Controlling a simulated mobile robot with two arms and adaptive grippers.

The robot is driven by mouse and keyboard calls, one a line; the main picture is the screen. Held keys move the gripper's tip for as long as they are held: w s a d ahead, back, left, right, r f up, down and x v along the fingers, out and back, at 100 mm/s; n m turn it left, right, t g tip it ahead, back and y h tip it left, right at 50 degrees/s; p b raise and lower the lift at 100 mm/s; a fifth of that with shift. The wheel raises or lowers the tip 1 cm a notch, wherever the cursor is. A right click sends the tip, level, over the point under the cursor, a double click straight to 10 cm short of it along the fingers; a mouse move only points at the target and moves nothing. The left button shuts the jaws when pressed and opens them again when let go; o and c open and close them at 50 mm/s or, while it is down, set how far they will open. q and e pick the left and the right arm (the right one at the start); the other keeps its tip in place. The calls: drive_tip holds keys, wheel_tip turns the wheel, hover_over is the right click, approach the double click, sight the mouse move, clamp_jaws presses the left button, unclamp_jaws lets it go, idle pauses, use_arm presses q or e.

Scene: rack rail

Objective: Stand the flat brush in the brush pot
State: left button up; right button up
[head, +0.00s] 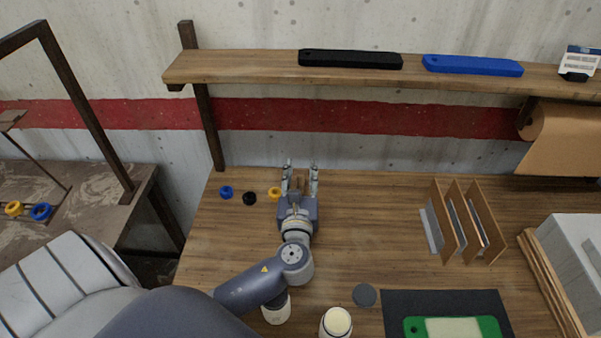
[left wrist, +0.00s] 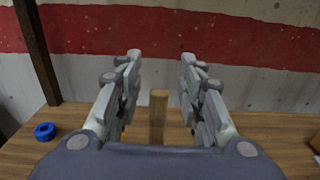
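My left gripper (head: 301,170) is over the table, pointing toward the back wall. Its two fingers are apart. In the left wrist view the left gripper (left wrist: 160,75) has an upright wooden stick (left wrist: 158,115) between its fingers, with a gap on each side. The stick looks like a brush handle; its lower end is hidden behind my gripper body. No bristles show. I cannot make out a brush pot for certain. A white round thing with a pale yellow top (head: 337,322) stands at the front edge of the view. My right gripper is not in view.
Blue (head: 226,192), black (head: 249,198) and yellow (head: 274,193) rings lie left of my gripper. A wooden divider rack (head: 467,222) stands right. A dark mat (head: 400,305) holds a green-framed board (head: 460,328). A shelf (head: 240,68) runs above. The table's middle is clear.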

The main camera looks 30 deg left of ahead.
use_arm(q)
drive_tip(key=v, duration=1.2)
drive_tip(key=shift+s, duration=0.1)
idle(0.9)
